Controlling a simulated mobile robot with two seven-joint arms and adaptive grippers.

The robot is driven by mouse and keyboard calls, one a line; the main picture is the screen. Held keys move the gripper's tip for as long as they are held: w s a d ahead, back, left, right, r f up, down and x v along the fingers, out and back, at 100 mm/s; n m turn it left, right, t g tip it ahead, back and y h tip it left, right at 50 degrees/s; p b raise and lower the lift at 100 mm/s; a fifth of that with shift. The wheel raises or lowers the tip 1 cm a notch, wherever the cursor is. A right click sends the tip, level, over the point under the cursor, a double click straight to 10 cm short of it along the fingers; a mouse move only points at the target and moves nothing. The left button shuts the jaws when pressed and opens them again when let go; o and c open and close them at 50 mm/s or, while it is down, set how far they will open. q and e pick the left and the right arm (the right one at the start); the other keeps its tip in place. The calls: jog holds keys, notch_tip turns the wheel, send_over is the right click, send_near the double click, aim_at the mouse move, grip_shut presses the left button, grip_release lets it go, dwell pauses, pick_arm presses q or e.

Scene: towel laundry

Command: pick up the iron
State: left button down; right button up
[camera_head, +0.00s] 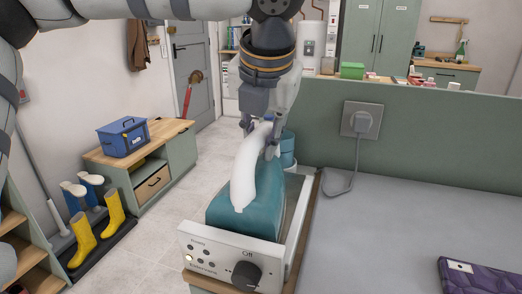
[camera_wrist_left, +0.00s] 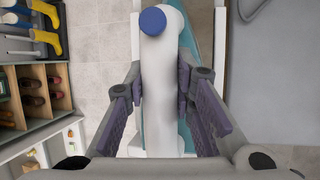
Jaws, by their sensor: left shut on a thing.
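The iron has a teal body (camera_head: 228,208) and a white handle (camera_head: 245,175). It is at its station (camera_head: 232,258), a pale base with a front panel, a dark knob and small buttons. My left gripper (camera_head: 259,140) comes down from above and is shut on the far part of the handle. In the left wrist view the white handle (camera_wrist_left: 162,90) with a blue round end runs between the two purple-padded fingers. I cannot tell whether the iron is lifted clear of the station. My right gripper is not in view.
A grey ironing surface (camera_head: 400,235) lies to the right, with a purple item (camera_head: 482,275) at its corner. A green partition (camera_head: 430,130) with a plugged socket (camera_head: 361,120) stands behind. A low cabinet with a blue box (camera_head: 123,137) and yellow boots (camera_head: 115,213) are at left.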

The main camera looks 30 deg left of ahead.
pick_arm(q)
jog(key=s+d+r, duration=0.9)
jog(key=s+r, duration=0.2)
jog(key=shift+r, duration=0.15)
jog(key=c, duration=2.3)
grip_release()
jog(key=shift+s+a, duration=0.1)
grip_shut()
